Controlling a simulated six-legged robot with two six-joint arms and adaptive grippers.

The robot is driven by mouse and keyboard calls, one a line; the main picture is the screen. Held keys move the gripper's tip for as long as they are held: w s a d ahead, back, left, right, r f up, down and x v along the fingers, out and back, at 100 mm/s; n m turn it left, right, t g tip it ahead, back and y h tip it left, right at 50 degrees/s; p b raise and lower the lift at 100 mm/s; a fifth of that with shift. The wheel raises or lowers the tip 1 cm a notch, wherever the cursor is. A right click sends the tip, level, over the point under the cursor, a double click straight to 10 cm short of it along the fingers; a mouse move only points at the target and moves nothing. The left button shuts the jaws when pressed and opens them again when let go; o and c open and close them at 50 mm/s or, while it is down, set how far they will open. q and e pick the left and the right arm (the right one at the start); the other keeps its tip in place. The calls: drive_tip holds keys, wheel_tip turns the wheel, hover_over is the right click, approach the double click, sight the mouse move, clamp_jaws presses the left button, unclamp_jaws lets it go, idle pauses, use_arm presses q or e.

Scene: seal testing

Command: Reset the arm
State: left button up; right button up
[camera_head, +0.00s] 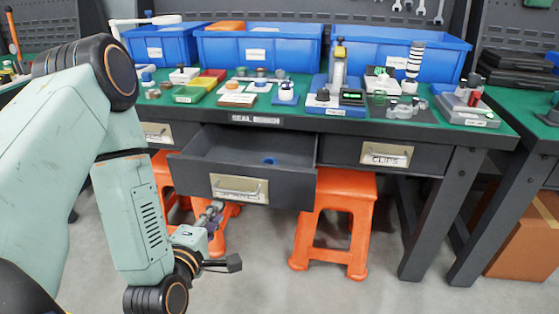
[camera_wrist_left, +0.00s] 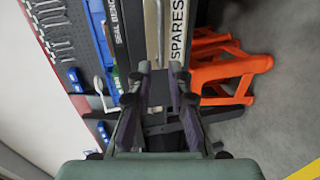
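My left arm (camera_head: 135,215) comes in from the left and bends down in front of the bench. Its gripper (camera_head: 214,212) is low, in front of and just below the pulled-out drawer (camera_head: 238,188). In the left wrist view the two fingers of the gripper (camera_wrist_left: 160,70) stand apart with nothing between them. The drawer front, labelled SPARES (camera_wrist_left: 178,30), shows beyond the fingertips. A small blue ring (camera_head: 269,161) lies inside the open drawer. My right gripper is in neither view.
The green-topped bench (camera_head: 215,103) carries blue bins (camera_head: 260,48) and several small parts and fixtures. A second drawer (camera_head: 390,154) at the right is shut. Orange stools (camera_head: 335,215) stand under the bench, close to the left arm. The floor in front is clear.

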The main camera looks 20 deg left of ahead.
use_arm(q)
drive_tip(key=s+d+f+m+g+h+p, duration=0.1)
drive_tip(key=s+d+f+m+g+h, duration=0.15)
drive_tip(key=s+f+m+g, duration=0.3)
drive_tip(key=s+d+f+m+g+h+p, duration=0.1)
drive_tip(key=s+d+f+m+g, duration=0.25)
drive_tip(key=f+m, duration=0.4)
drive_tip(key=s+d+m+g+p, duration=0.3)
drive_tip(key=s+m+g, duration=0.3)
drive_tip(key=s, duration=0.9)
drive_tip(key=shift+d+f+m+p, duration=0.4)
drive_tip(key=shift+d+m, duration=0.2)
drive_tip(key=shift+m, duration=0.1)
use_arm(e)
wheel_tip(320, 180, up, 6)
use_arm(q)
drive_tip(key=shift+s+a+r, duration=0.1)
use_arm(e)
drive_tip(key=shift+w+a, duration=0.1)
